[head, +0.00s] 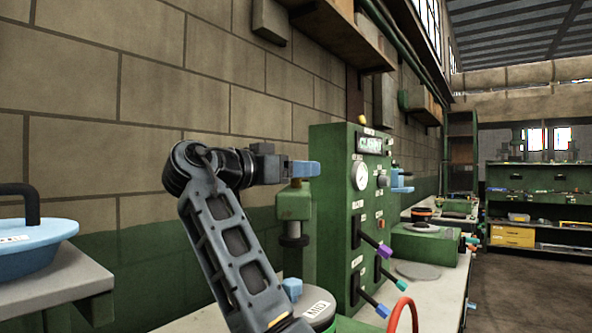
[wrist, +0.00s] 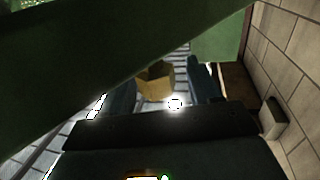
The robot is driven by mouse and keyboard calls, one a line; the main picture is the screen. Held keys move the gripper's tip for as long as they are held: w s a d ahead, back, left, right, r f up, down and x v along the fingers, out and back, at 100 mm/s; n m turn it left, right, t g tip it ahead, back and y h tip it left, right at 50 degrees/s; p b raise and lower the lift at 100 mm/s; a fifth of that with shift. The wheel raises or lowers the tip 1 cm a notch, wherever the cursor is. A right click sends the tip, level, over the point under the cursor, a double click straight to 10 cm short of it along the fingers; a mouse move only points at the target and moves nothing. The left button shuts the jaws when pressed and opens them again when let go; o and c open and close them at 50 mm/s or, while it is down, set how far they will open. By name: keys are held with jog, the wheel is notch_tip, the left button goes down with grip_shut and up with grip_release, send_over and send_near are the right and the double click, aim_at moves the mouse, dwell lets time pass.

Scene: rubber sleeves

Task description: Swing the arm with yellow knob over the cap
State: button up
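My gripper (head: 306,169) is raised in the head view, its blue fingers pointing right beside the green machine panel. The wrist view shows its two dark fingers (wrist: 162,82) apart, with a yellow block-like piece (wrist: 154,88) in line with the space between them. A gap shows on its right side; I cannot tell whether it is the knob or how far off it is. A broad green beam (wrist: 120,60) crosses the wrist view's upper left. A small yellow knob (head: 362,119) shows at the panel's top edge. I cannot identify the cap with certainty.
The green panel (head: 340,215) has a gauge and levers with purple, green and blue knobs. A green post (head: 294,205) stands just below my gripper. A labelled round container (head: 319,309) is at the bench front. A blue lid (head: 35,248) sits at left.

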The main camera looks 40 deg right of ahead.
jog(key=a+b, duration=0.1)
jog(key=a, duration=0.6)
jog(key=shift+a, duration=0.4)
dwell(0.3)
